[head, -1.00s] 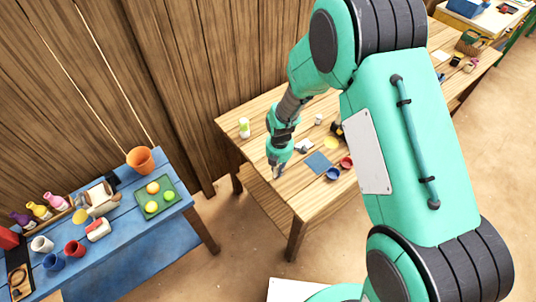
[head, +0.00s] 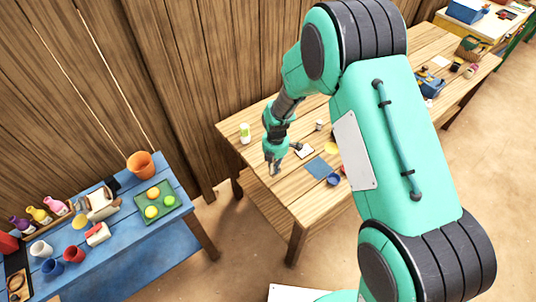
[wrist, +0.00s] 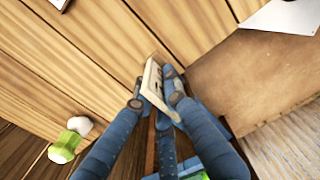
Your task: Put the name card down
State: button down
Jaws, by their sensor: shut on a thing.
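The name card (wrist: 152,84) is a thin cream piece with dark marks, seen nearly edge-on in the wrist view. My gripper (wrist: 155,98) is shut on it, one finger on each side. In the head view my gripper (head: 274,168) is over the front left part of the wooden table (head: 290,192), near its edge. The card is too small to make out there. I cannot tell whether the card touches the table top.
A green-and-white bottle (head: 245,133) stands near the table's far left edge. A blue mat (head: 319,168), a blue cup (head: 334,179) and a white item (head: 303,151) lie to the gripper's right. A blue table (head: 120,228) with cups and balls stands to the left.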

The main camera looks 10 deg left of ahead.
jog(key=w+a, duration=0.1)
jog(key=w, duration=0.2)
jog(key=w+a, duration=0.1)
jog(key=w, duration=0.2)
jog(key=w+a+f, duration=0.1)
jog(key=w+a, duration=0.1)
jog(key=w, duration=0.1)
jog(key=shift+w+a, duration=0.1)
jog(key=shift+w, duration=0.3)
jog(key=shift+f, duration=1.75)
jog(key=shift+f+b, duration=0.1)
jog(key=shift+b, duration=0.2)
jog(key=c, duration=1.8)
grip_release()
notch_tip(320, 180, up, 12)
jog(key=shift+p, duration=0.4)
